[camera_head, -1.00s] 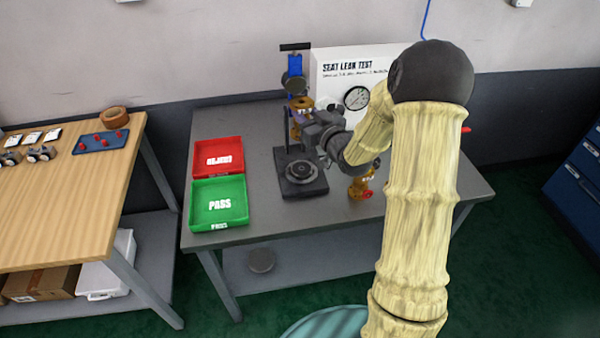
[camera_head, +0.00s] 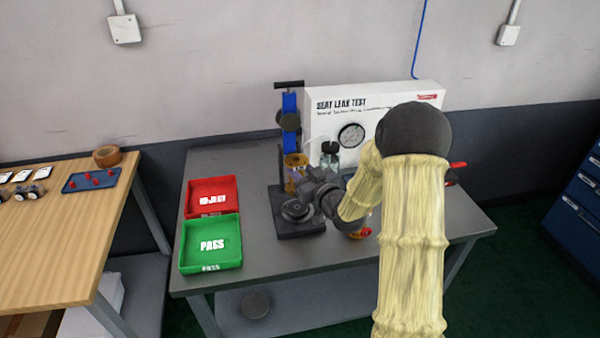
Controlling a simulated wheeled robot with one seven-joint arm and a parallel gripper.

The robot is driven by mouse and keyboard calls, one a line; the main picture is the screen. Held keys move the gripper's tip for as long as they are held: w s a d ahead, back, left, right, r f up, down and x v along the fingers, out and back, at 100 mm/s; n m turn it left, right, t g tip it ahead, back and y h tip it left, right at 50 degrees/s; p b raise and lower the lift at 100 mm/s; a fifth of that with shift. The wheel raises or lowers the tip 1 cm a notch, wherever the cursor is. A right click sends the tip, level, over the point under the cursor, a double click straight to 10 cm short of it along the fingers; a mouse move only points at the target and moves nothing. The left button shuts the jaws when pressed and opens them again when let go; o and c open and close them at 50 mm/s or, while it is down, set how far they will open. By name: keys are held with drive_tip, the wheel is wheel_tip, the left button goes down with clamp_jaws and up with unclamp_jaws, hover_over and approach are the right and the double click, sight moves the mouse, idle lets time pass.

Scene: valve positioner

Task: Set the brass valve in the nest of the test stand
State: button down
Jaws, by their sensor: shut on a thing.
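The test stand has a dark base with a round nest (camera_head: 297,210) and a blue upright (camera_head: 289,108) behind it. My gripper (camera_head: 297,182) is above the nest, in front of the upright. It is shut on the brass valve (camera_head: 294,161), which shows at its far side, apart from and above the nest. The fingers and the valve's lower part are small and partly hidden by my wrist. A second brass piece with a red part (camera_head: 361,233) stands on the grey bench to the right, mostly hidden behind my arm.
A red REJECT tray (camera_head: 212,197) and a green PASS tray (camera_head: 211,244) lie left of the stand. A white SEAT LEAK TEST panel with a gauge (camera_head: 351,135) stands behind, with a dark-capped bottle (camera_head: 330,155) before it. The wooden table (camera_head: 60,230) is at far left.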

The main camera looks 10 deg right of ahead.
wheel_tip(320, 180, down, 2)
drive_tip(key=shift+w+f, duration=0.15)
drive_tip(key=shift+f, duration=0.1)
drive_tip(key=shift+a, duration=0.1)
drive_tip(key=shift+f, duration=2.05)
drive_tip(key=shift+f, duration=0.1)
drive_tip(key=c, duration=1.1)
unclamp_jaws()
drive_tip(key=shift+f, duration=0.1)
drive_tip(key=b+v, duration=0.1)
drive_tip(key=v, duration=1.1)
drive_tip(key=shift+b, duration=0.4)
